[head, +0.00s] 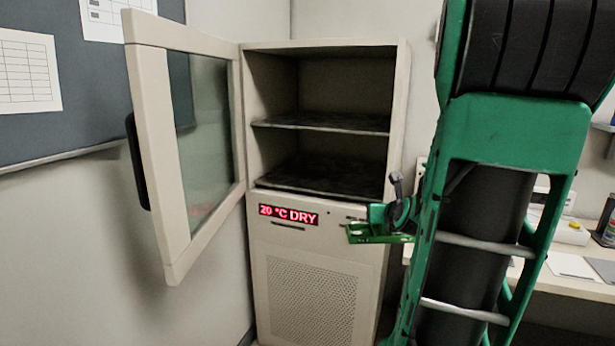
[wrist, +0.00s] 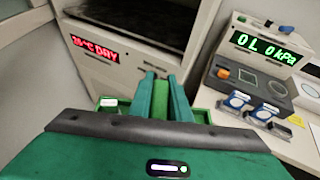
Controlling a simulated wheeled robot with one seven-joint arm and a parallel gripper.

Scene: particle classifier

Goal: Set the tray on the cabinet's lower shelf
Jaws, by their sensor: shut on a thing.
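My gripper (head: 383,213) is shut on the green tray (head: 372,237) and holds it in front of the cabinet (head: 398,130). The tray is just below the level of the lower shelf (head: 325,180), near the cabinet's right front edge. In the wrist view my gripper's fingers (wrist: 161,88) point toward the cabinet, and parts of the tray (wrist: 205,100) show on both sides of them. A small whitish item (wrist: 109,102) shows at the tray's left part. The rest of the tray is hidden. The lower shelf is dark and looks empty.
The cabinet's glass door (head: 160,150) stands wide open at the left. The upper shelf (head: 325,123) forms the ceiling over the lower space. At the right, a bench (head: 550,278) carries an instrument (wrist: 262,55) and blue-topped items (wrist: 236,101). My arm fills the head view's right side.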

